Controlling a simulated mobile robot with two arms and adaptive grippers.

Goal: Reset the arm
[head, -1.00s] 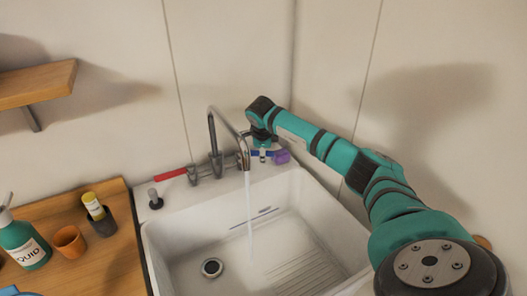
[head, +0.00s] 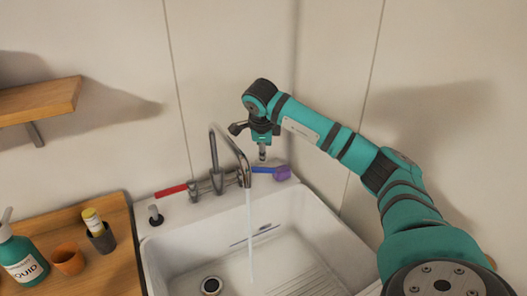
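My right arm reaches in from the right. Its gripper (head: 262,152) hangs in the air just above the tap's blue handle (head: 263,170), with a small gap between them. The gripper's tip shows as one narrow grey piece, so I cannot tell whether it is open or shut; nothing is seen held in it. A purple piece (head: 283,172) sits at the right end of the blue handle. The metal tap (head: 214,155) runs a stream of water (head: 250,230) into the white sink (head: 180,262). My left gripper is not in view.
A red handle (head: 171,190) is left of the tap. A wooden counter (head: 115,215) holds a green bottle (head: 25,257), an orange cup (head: 68,261) and a dark holder (head: 102,238) with a yellow item. A wooden shelf (head: 40,100) juts from the left wall.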

